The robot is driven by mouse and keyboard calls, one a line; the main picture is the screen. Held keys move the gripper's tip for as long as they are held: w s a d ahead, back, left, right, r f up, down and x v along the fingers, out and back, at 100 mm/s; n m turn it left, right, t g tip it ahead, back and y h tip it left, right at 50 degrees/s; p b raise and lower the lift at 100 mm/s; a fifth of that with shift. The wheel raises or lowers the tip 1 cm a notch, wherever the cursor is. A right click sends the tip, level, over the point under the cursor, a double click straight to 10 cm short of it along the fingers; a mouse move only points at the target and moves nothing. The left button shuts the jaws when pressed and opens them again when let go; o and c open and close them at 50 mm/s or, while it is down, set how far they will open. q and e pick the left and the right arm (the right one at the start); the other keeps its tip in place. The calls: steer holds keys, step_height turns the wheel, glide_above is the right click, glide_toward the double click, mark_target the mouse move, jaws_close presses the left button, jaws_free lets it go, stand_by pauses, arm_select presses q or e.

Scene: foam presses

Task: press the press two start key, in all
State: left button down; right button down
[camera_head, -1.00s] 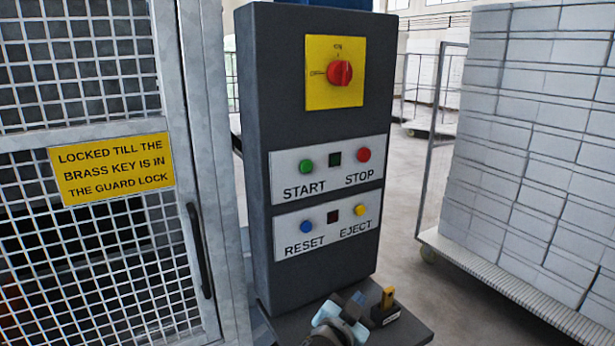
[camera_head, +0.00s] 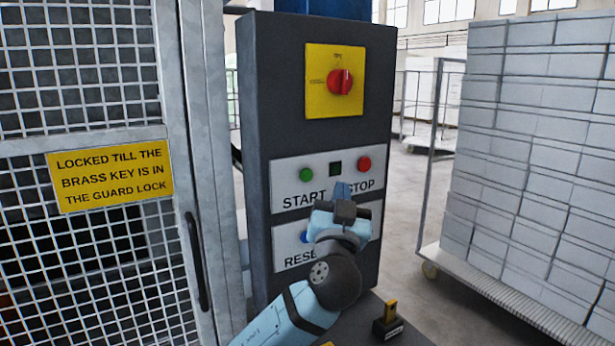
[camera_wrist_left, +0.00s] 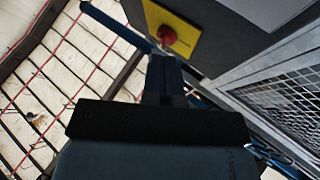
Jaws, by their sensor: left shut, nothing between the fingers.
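The green START button (camera_head: 306,175) is on the upper white plate of the dark control box (camera_head: 285,110). My left gripper (camera_head: 341,188) is shut and empty, raised in front of the plates. Its fingertips show just below the lamp, right of and lower than the START button; I cannot tell how far they are from the plate. My left fingers also show in the wrist view (camera_wrist_left: 163,75).
A red rotary switch (camera_head: 340,82) on a yellow plate sits above the buttons. A mesh guard door (camera_head: 90,250) with a yellow sign (camera_head: 111,175) stands at left. A small yellow-topped block (camera_head: 388,322) is on the shelf below. A cart of stacked white blocks (camera_head: 530,150) stands at right.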

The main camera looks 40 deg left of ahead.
mark_target(306, 175)
arm_select(q)
steer(key=w+a, duration=0.1)
steer(key=a, duration=0.1)
steer(key=w+a, duration=0.1)
steer(key=a, duration=0.2)
steer(key=w+a, duration=0.1)
steer(key=a, duration=0.2)
steer(key=shift+w+p, duration=0.15)
steer(key=shift+p, duration=0.15)
stand_by(0.4)
steer(key=shift+a+f, duration=0.1)
stand_by(1.3)
steer(key=shift+w+a+b, duration=0.15)
steer(key=shift+a+b, duration=0.15)
steer(key=shift+b, duration=0.1)
